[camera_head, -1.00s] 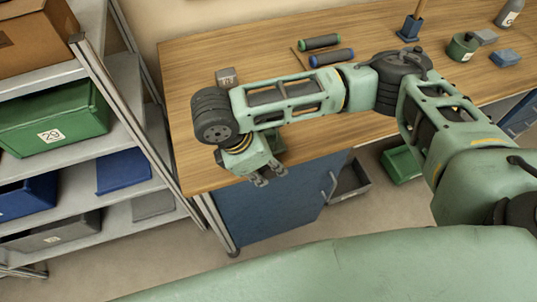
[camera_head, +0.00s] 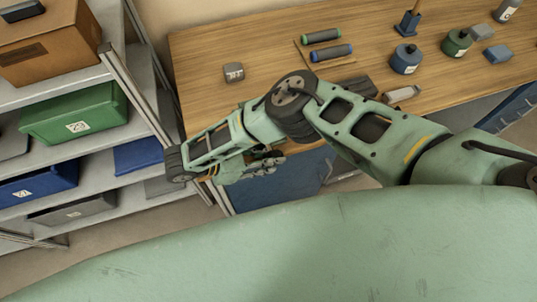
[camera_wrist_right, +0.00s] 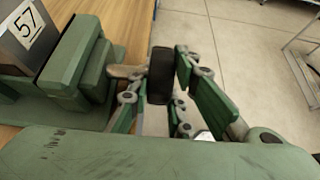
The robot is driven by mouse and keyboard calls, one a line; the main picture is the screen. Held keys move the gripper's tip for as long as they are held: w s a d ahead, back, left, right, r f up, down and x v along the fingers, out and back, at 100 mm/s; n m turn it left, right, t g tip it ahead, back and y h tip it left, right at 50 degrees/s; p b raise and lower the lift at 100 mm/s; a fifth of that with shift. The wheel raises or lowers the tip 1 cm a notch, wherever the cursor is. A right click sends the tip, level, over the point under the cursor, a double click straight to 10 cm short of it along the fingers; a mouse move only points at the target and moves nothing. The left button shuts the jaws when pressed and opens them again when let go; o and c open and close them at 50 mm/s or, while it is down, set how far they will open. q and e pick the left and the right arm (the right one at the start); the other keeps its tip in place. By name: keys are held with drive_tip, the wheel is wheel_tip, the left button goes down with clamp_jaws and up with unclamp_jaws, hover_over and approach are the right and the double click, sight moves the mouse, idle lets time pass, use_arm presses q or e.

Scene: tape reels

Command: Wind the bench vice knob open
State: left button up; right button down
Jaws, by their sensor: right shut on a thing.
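The green bench vice (camera_wrist_right: 75,62) stands at the bench edge in the left of the right wrist view; my arm mostly hides it in the head view. Its dark knob (camera_wrist_right: 161,75) sticks out toward the middle of the wrist view. My right gripper (camera_wrist_right: 165,88) is shut on this knob, with a finger on each side; it also shows over the bench's front edge in the head view (camera_head: 265,166). A grey block labelled 57 (camera_wrist_right: 22,32) stands against the vice jaw; its far side is out of frame. My left gripper is not in view.
The wooden bench (camera_head: 205,55) holds a small grey block (camera_head: 233,72), green and blue rollers (camera_head: 332,53), a blue pot (camera_head: 406,59) and a green pot (camera_head: 457,43). A shelf rack with bins (camera_head: 75,115) stands close on the left. Open floor (camera_wrist_right: 240,60) lies beyond the gripper.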

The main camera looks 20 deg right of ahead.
sight(268, 156)
drive_tip(key=shift+h, duration=0.3)
drive_tip(key=c, duration=1.6)
unclamp_jaws()
drive_tip(key=shift+w+r, duration=0.1)
drive_tip(key=shift+r, duration=0.4)
wheel_tip(268, 156, up, 9)
drive_tip(key=shift+f, duration=0.1)
